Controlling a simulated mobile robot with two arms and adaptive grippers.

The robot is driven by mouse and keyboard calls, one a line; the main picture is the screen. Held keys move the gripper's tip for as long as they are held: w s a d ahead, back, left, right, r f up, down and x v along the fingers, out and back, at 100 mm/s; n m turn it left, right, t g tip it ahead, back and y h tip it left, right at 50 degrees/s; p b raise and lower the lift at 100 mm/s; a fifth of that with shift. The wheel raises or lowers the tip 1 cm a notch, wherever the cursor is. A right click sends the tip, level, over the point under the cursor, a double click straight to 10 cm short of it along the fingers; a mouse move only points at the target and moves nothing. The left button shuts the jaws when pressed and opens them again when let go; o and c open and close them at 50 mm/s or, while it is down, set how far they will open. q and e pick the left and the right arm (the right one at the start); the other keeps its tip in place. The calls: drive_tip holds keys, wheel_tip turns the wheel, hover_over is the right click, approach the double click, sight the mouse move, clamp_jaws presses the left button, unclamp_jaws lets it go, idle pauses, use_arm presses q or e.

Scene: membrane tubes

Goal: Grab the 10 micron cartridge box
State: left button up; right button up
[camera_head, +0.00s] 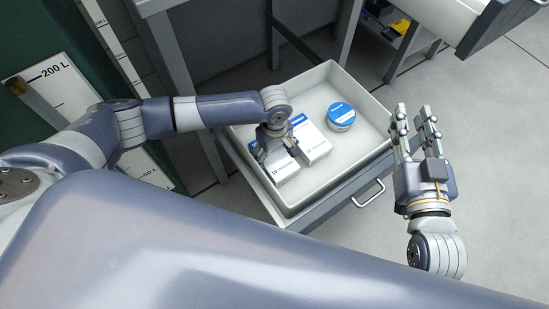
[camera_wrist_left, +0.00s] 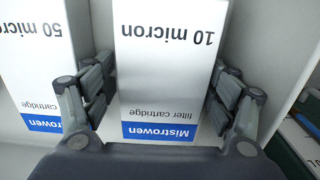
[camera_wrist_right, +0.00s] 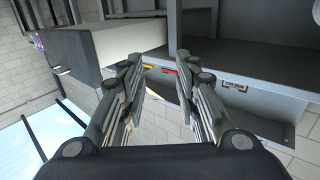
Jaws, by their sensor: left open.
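The 10 micron cartridge box (camera_head: 284,172) is white with a blue band and lies in the open drawer tray (camera_head: 236,141). In the left wrist view the box (camera_wrist_left: 165,60) shows its "10 micron" and "Mistrowen" print upside down. My left gripper (camera_head: 277,150) is over the box, and in its wrist view the open fingers (camera_wrist_left: 160,95) stand on either side of it. A small gap seems to show at the sides; contact is hard to tell. My right gripper (camera_head: 415,125) is open and empty, outside the drawer to the right.
The 50 micron box (camera_head: 313,143) stands close beside the 10 micron box; it also shows in the left wrist view (camera_wrist_left: 35,55). A round blue-topped container (camera_head: 341,115) sits further right in the tray. The tray's walls surround them. A drawer handle (camera_head: 369,194) sticks out in front.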

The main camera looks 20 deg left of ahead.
use_arm(q)
drive_tip(key=shift+s+f, duration=0.1)
drive_tip(key=shift+f, duration=0.3)
use_arm(e)
drive_tip(key=shift+a+r+t, duration=0.15)
drive_tip(key=shift+r+t, duration=0.15)
drive_tip(key=shift+r, duration=0.45)
use_arm(q)
drive_tip(key=c, duration=0.9)
drive_tip(key=shift+c, duration=0.5)
drive_tip(key=shift+r, duration=0.1)
drive_tip(key=shift+r, duration=0.1)
